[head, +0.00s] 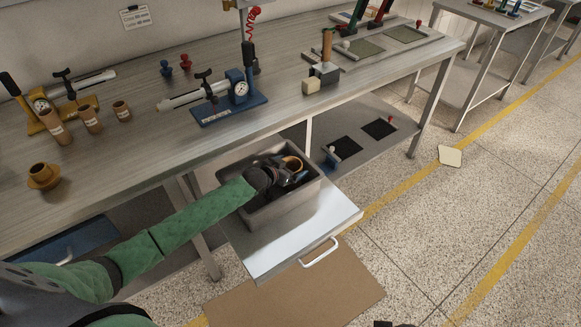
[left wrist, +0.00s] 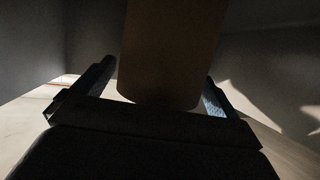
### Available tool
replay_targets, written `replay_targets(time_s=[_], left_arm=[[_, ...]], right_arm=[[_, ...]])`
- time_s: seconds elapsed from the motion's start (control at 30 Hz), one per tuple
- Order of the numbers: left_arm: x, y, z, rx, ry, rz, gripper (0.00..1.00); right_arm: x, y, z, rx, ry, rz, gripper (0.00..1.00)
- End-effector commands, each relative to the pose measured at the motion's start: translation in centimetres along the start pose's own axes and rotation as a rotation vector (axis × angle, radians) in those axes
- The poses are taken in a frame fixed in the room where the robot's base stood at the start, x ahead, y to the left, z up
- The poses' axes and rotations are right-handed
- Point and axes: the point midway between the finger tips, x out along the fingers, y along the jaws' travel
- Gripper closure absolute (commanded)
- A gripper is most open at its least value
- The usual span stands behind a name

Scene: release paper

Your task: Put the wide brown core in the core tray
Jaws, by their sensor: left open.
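A brown core (head: 293,163) stands in the grey core tray (head: 313,191), with its round open top showing. My left gripper (head: 287,179) reaches down into the tray at this core. In the left wrist view the core (left wrist: 172,50) stands between the two spread fingers of my left gripper (left wrist: 158,95), with a gap visible on the left side. The gripper is open. The core's foot is hidden in the head view. A small dark part at the bottom edge of the head view may be my right gripper (head: 392,323); its fingers cannot be made out.
The tray sits on a pulled-out metal shelf with a white handle (head: 320,253). Several brown cores (head: 90,119) stand on the bench at left, near an orange flanged piece (head: 43,176). Blue (head: 238,95) and yellow gauge tools stand behind. A cardboard sheet (head: 295,298) lies on the floor.

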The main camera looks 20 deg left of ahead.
Motion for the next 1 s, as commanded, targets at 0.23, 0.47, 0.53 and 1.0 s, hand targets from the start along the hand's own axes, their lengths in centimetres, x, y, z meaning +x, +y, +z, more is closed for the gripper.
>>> replay_targets(time_s=[0.23,0.47,0.53,1.0], left_arm=[[-2.7,0.0,0.0,0.001,-0.001,0.0,0.02],[-5.9,0.0,0.0,0.001,0.0,0.0,0.02],[-6.6,-0.1,-0.1,0.0,0.0,0.0,0.02],[-7.6,0.0,-0.2,0.0,0.0,0.0,0.02]], right_arm=[[0.6,0.1,-0.2,-0.006,0.013,-0.001,0.0],[1.8,-0.3,-0.1,-0.016,0.025,-0.013,0.0],[2.0,-0.4,0.0,-0.016,0.026,-0.016,0.0],[2.0,-0.9,0.0,-0.012,0.035,-0.026,0.0]])
